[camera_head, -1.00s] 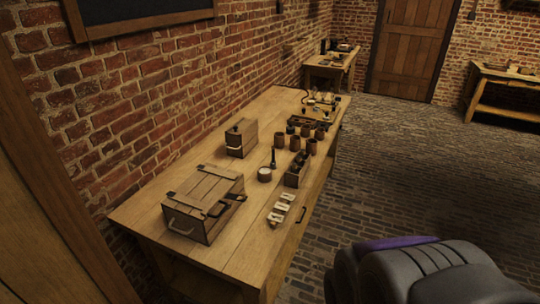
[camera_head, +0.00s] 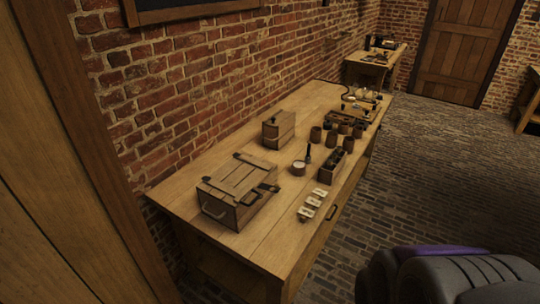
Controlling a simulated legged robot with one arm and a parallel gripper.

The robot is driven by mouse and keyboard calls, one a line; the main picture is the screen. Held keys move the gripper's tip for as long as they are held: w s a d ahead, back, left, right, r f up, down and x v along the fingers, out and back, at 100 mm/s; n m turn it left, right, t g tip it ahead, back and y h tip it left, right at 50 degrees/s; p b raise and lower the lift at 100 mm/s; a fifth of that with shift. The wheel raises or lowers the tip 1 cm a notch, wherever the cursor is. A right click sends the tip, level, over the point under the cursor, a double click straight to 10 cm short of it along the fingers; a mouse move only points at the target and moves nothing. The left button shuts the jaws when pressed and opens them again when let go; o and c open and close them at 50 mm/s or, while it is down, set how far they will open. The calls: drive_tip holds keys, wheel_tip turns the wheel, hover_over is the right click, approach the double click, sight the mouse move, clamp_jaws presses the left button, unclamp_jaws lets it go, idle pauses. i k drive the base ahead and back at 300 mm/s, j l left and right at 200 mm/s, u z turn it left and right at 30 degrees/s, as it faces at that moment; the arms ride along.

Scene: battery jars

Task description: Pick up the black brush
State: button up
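A thin black upright item that looks like the black brush (camera_head: 308,153) stands on the wooden workbench (camera_head: 262,240), just behind a small pale-topped round pot (camera_head: 298,169). It is small in the picture, so its bristles cannot be made out. A grey and purple part of my own body shows at the lower right, over the floor and apart from the bench. My gripper's fingers are not in view.
A wooden chest (camera_head: 236,190) lies on the bench's near end, with a smaller wooden box (camera_head: 278,130) behind. An open crate (camera_head: 334,166), several brown jars and pale cards (camera_head: 312,204) stand nearby. Brick wall runs along the left; the brick floor (camera_head: 440,170) at right is clear.

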sight(308, 158)
drive_tip(key=i+l+u, duration=0.15)
drive_tip(key=u, duration=1.15)
drive_tip(key=i+l+u, duration=0.15)
drive_tip(key=l+u, duration=0.25)
drive_tip(key=l, duration=0.45)
drive_tip(key=l+u, duration=0.4)
drive_tip(key=l, duration=0.45)
drive_tip(key=l+u, duration=0.4)
drive_tip(key=l, duration=0.5)
drive_tip(key=k+l, duration=0.1)
drive_tip(key=l, duration=0.8)
drive_tip(key=k+l, duration=0.15)
drive_tip(key=l, duration=0.35)
drive_tip(key=k+l, duration=0.1)
drive_tip(key=l, duration=0.35)
